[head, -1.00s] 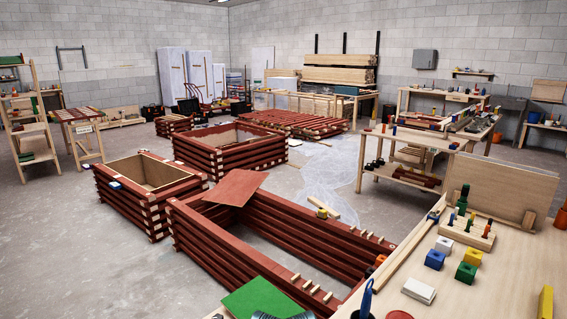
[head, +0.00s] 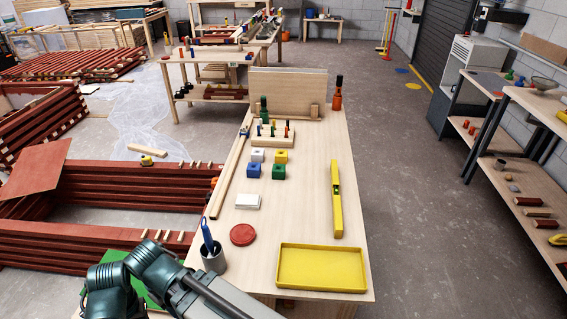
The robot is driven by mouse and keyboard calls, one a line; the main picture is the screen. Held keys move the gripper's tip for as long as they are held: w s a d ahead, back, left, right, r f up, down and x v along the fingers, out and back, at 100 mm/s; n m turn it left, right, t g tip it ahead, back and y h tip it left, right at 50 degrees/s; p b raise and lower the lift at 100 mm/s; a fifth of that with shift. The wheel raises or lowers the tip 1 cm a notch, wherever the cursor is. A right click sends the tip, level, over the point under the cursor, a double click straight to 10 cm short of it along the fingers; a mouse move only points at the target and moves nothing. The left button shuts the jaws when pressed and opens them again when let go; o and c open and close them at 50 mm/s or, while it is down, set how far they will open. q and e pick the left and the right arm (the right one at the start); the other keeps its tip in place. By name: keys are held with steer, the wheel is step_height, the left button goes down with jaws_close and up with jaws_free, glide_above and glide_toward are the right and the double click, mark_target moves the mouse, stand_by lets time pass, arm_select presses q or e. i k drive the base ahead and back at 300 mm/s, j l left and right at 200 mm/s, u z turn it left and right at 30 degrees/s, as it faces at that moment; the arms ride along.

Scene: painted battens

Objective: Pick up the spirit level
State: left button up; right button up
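The spirit level (head: 337,206) is a long yellow bar lying on the right half of the wooden workbench (head: 300,210), running away from me behind the yellow tray. Nothing covers it. One of my arms shows at the bottom left of the head view, beside the near left corner of the bench. No gripper fingers can be seen, and no gripper is near the level.
A shallow yellow tray (head: 322,268) lies at the near edge. A grey cup (head: 213,258), a red disc (head: 242,234), a white block (head: 248,201) and several coloured cubes are on the left half. Dark shelves (head: 500,150) stand at the right. Floor is clear between bench and shelves.

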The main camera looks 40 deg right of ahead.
mark_target(338, 217)
steer(key=z, duration=1.8)
steer(key=i+l, duration=0.1)
steer(key=l, duration=0.3)
steer(key=i+l, duration=0.1)
steer(key=l, duration=0.25)
steer(key=i+l+z, duration=0.1)
steer(key=l, duration=0.3)
steer(key=i+l, duration=0.1)
steer(key=l, duration=0.3)
steer(key=i+l, duration=0.15)
steer(key=l, duration=0.2)
